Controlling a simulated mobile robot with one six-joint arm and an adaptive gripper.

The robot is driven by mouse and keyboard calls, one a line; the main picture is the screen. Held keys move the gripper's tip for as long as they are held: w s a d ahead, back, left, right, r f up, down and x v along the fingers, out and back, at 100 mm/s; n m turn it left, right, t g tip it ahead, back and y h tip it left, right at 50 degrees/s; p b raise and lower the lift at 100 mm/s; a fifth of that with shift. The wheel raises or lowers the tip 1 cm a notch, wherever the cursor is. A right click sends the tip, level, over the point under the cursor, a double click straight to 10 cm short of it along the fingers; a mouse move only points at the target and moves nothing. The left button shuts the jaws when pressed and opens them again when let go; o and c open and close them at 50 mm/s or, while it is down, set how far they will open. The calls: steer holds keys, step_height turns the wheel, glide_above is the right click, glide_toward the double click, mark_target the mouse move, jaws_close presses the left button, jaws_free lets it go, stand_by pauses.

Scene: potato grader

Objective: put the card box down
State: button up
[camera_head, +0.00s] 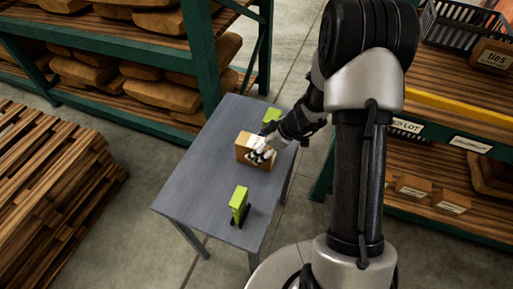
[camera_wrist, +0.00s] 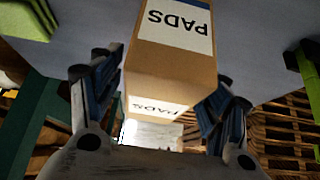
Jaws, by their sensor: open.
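The card box (camera_head: 255,151) is brown and stands on the grey table (camera_head: 190,183) in the head view. In the wrist view the card box (camera_wrist: 173,75) has white labels reading "PADS" on two faces. My gripper (camera_head: 265,150) is at the box in the head view. In the wrist view my gripper (camera_wrist: 165,100) has its fingers on either side of the box, with gaps that look clear of its sides. The gripper is open. The underside of the box is hidden.
Shelves with sacks (camera_head: 160,93) stand behind. A pallet stack (camera_head: 55,195) is at left. A shelf with a black crate (camera_head: 455,25) is at right.

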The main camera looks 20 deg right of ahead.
steer(key=p+v, duration=0.1)
steer(key=v, duration=0.8)
steer(key=shift+s+r, duration=0.2)
steer(key=shift+r, duration=0.45)
steer(key=s+a+r+m+h, duration=0.1)
steer(key=s+a+r+m, duration=0.15)
steer(key=s+r, duration=0.35)
steer(key=s+a+r+m, duration=0.1)
steer(key=s+a+r, duration=0.25)
steer(key=r, duration=0.45)
steer(key=s+d+r+m+h, duration=0.1)
steer(key=s+r+m+h, duration=0.3)
steer(key=s, duration=1)
step_height(320, 180, up, 3)
steer(key=m, duration=0.3)
steer(key=shift+s+t, duration=0.25)
steer(key=shift+t, duration=0.15)
steer(key=shift+d, duration=0.1)
